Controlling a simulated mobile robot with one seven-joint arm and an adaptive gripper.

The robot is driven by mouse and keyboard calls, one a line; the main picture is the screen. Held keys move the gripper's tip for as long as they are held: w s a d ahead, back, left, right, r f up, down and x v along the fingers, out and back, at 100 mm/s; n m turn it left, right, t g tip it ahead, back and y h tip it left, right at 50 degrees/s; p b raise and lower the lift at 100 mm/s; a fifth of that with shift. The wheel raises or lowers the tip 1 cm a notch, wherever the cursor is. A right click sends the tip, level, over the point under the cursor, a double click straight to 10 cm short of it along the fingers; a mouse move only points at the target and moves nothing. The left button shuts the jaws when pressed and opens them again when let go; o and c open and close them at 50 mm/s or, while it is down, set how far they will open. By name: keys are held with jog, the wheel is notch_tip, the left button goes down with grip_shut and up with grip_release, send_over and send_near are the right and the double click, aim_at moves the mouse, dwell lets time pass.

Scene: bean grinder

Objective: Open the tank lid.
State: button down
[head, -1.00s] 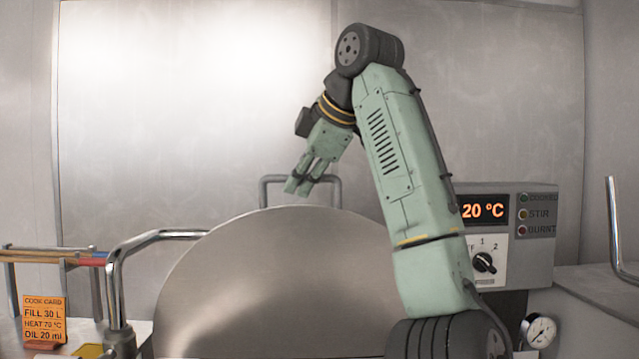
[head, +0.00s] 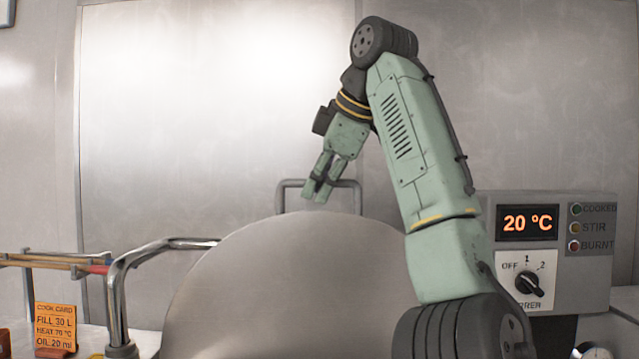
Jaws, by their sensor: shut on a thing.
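The tank lid (head: 290,285) is a large grey metal disc in the lower middle of the head view. Its broad face is towards me and it looks tilted up, though its exact angle is hard to tell. A grey bar handle (head: 348,183) stands just beyond its top edge; the handle's lower ends are hidden behind the lid. My gripper (head: 318,194) reaches down from the upper right, with its pale green fingers shut on the handle's crossbar. The tank's body is not visible.
A bent metal tube (head: 117,290) stands left of the lid. An orange cook card (head: 55,328) is at lower left, below rails (head: 45,262). A control box (head: 590,270) at right reads 20 °C, with a dial (head: 528,284). A plain metal wall stands behind.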

jog(key=c, duration=1.6)
grip_release()
jog(key=shift+c, duration=0.2)
jog(key=shift+f, duration=0.1)
